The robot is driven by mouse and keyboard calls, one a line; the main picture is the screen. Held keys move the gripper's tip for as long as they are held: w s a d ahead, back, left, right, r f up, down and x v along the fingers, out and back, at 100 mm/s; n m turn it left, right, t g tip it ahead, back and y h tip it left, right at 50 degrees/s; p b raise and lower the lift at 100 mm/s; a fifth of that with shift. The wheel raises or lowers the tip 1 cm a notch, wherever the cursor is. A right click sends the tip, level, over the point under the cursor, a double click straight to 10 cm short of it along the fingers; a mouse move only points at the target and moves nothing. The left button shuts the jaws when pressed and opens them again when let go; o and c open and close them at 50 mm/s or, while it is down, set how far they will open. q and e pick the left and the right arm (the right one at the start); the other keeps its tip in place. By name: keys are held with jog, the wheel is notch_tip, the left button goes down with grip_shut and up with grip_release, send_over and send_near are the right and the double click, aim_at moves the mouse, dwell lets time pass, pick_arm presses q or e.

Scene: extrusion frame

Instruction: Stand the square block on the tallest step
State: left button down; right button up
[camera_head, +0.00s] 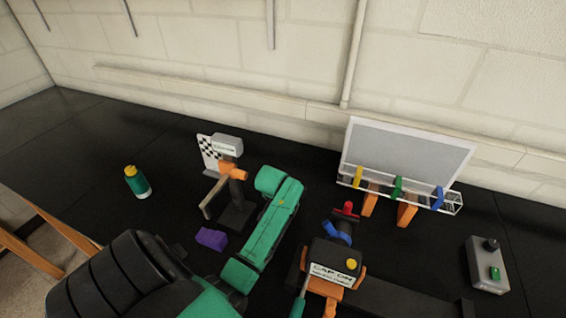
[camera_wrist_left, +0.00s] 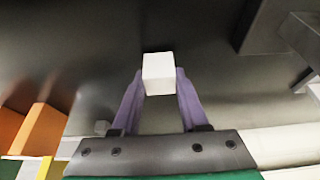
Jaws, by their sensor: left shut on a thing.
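The square block (camera_wrist_left: 159,73) is a pale, almost white cube in the left wrist view. My left gripper (camera_wrist_left: 158,88) has purple fingers and is shut on it from both sides. In the head view, my green left arm reaches up over the middle of the table, and its gripper and the block are hidden. I cannot make out the steps for certain. A grey angular shape (camera_wrist_left: 285,58) is partly in view at the right of the wrist view. My right gripper is not in view.
A purple piece (camera_head: 211,238) and a green bottle (camera_head: 138,182) are on the black table, left of my arm. A checkered board (camera_head: 208,153) stands behind.

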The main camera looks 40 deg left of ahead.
pick_arm(q)
jog(key=shift+w+f, duration=0.15)
jog(key=shift+f, duration=0.1)
jog(key=shift+f, duration=0.1)
jog(key=shift+c, duration=2.2)
grip_release()
